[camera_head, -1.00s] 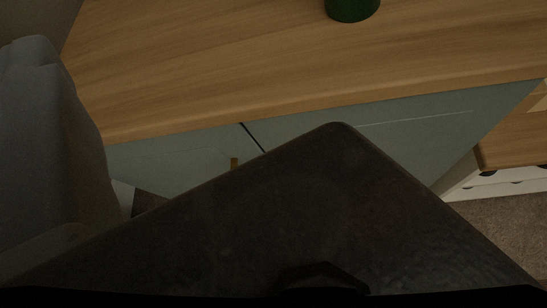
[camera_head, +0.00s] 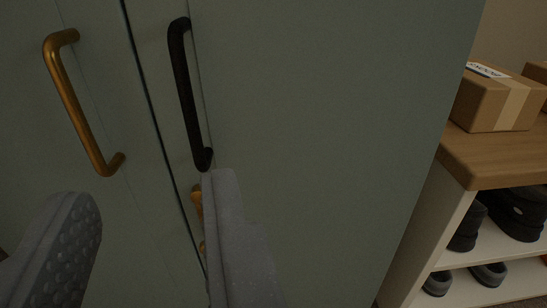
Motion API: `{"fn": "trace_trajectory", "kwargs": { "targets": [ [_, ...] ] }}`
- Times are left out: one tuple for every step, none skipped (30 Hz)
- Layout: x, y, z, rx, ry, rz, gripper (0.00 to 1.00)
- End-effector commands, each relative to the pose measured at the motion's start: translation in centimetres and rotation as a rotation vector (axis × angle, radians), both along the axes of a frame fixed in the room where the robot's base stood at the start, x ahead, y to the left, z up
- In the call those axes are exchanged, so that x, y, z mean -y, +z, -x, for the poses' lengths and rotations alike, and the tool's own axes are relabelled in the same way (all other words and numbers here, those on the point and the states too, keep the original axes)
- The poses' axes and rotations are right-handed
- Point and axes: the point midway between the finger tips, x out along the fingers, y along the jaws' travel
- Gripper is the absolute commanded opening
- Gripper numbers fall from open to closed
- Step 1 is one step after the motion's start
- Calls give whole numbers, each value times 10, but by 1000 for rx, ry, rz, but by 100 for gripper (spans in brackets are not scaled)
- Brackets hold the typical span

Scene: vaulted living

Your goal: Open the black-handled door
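The grey-green cabinet door (camera_head: 310,130) fills the middle and right of the view and looks shut. Its black handle (camera_head: 184,95) is a vertical bar near the door's left edge. To its left, across a dark vertical gap, is another door panel (camera_head: 100,35) with a brass handle (camera_head: 78,105). My gripper (camera_head: 160,205) is open, with its two grey fingers spread wide below the handles. The right finger's tip overlaps the lower end of the black handle in the picture; I cannot tell if they touch.
A small brass-coloured piece (camera_head: 197,201) shows beside the right finger, partly hidden. At right stands a white shoe rack (camera_head: 425,245) with a wooden top (camera_head: 500,155), dark shoes (camera_head: 515,212) inside and a cardboard box (camera_head: 497,98) on top.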

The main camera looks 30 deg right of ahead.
Motion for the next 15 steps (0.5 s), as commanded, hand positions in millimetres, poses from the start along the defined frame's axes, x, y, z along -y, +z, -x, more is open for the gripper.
{"fn": "trace_trajectory", "kwargs": {
  "targets": [
    [1,-4,5,2,-3,18,32],
    [2,-5,6,6,-5,25,32],
    [3,-5,8,10,-7,33,32],
    [3,-6,8,12,-8,37,32],
    [4,-6,8,13,-9,39,32],
    [5,-7,6,14,-10,41,32],
    [6,-7,5,14,-10,41,32],
    [7,-7,2,14,-11,41,32],
    [9,-8,-2,13,-12,39,32],
    [10,-8,-6,12,-12,39,32],
    [11,-8,-10,11,-11,38,32],
    [14,-8,-16,12,-11,38,32],
    [15,-8,-22,14,-11,39,32],
    [17,-8,-27,15,-11,39,32],
    [20,-7,-35,18,-12,38,32]
  ]
}}
